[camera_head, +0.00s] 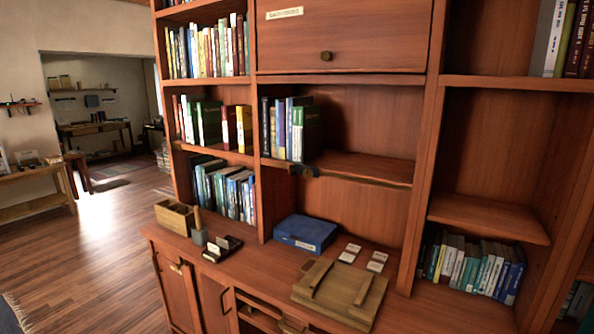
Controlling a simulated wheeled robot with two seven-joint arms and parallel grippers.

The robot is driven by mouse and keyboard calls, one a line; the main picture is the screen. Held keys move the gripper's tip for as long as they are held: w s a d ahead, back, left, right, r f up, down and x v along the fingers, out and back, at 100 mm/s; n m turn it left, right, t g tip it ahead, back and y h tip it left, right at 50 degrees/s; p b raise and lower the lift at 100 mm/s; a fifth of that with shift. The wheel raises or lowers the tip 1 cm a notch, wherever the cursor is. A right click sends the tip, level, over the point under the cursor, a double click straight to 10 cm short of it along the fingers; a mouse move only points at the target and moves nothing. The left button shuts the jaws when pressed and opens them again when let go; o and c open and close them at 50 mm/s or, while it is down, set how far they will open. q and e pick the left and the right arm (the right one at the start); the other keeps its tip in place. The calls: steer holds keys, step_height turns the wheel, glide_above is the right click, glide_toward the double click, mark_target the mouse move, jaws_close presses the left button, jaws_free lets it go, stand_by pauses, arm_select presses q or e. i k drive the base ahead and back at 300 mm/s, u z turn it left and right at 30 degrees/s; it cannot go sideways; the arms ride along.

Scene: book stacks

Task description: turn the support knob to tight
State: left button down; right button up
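A small dark knob (310,171) sits at the front edge of the middle shelf (365,167), toward its left end. It is too small to tell which way it is turned or whether it is tight. The shelf holds a few upright books (290,128) at its left end, and its right part is bare. Its front edge runs down toward the right in the picture; I cannot tell whether it really sags. Neither of my grippers is in view.
Below, the counter holds a wooden box (176,217), a grey cup (199,236), a blue box file (305,233), white cards (349,253) and a wooden stand (340,290). Open floor (100,262) lies left.

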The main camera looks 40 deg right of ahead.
mark_target(308, 173)
steer(key=z, duration=1.25)
steer(key=k, duration=0.45)
steer(key=z, duration=0.5)
steer(key=i, duration=0.95)
steer(key=z, duration=0.55)
